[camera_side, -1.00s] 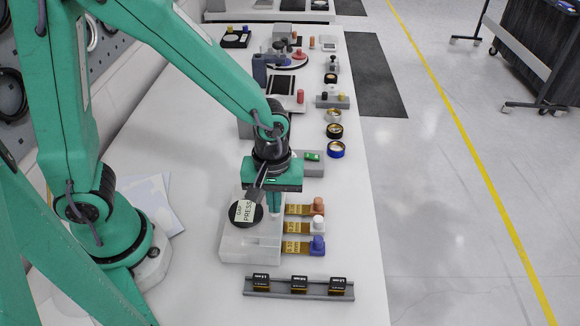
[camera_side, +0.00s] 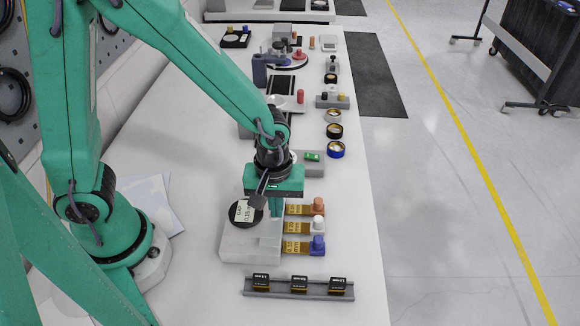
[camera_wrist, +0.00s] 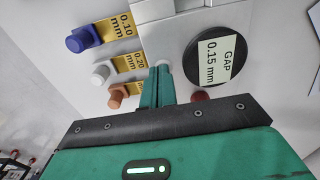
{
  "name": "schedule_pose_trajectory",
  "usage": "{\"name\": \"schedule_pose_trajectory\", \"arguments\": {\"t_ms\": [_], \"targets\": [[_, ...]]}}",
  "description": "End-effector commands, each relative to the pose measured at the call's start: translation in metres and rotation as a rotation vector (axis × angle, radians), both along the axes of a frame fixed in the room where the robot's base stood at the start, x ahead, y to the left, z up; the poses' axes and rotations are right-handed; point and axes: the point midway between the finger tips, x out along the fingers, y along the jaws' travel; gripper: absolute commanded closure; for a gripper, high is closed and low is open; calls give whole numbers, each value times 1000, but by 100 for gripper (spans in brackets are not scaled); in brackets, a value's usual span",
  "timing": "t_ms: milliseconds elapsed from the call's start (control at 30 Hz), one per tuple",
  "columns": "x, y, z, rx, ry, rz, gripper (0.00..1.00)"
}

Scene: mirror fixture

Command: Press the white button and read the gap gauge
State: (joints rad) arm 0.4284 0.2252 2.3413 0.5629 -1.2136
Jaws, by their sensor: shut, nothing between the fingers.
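The round black gap gauge (camera_side: 246,220) sits on the pale mirror fixture (camera_side: 246,248); its white label reads "GAP 0.15 mm" in the wrist view (camera_wrist: 212,60). My gripper (camera_side: 276,211) is shut and empty, pointing down at the fixture beside the gauge. In the wrist view its fingertips (camera_wrist: 163,72) meet a small pale round button (camera_wrist: 163,63), mostly hidden behind them. Yellow tabs at the fixture's right side carry a blue knob (camera_side: 318,245), a white knob (camera_side: 318,224) and an orange knob (camera_side: 318,205). The blue knob's tab reads 0.10 mm, the white knob's 0.20 mm.
A grey rail (camera_side: 298,288) with three small dark blocks lies in front of the fixture. A grey block with a green top (camera_side: 313,160) and several round tins (camera_side: 336,149) stand behind. The bench between the fixture and the rail is clear.

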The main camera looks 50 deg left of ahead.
Motion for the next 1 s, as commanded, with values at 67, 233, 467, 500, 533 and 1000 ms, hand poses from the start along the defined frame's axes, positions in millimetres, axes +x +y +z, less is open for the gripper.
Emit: {"name": "schedule_pose_trajectory", "arguments": {"t_ms": [67, 233, 467, 500, 533, 1000], "targets": [[-6, 3, -3, 8, 18, 1, 100], [-5, 2, 9, 6, 15, 1, 100], [-1, 0, 38, 0, 0, 0, 100], [-1, 0, 44, -1, -1, 0, 100], [0, 0, 50, -1, -3, 0, 100], [0, 0, 123, -1, -4, 0, 100]]}}
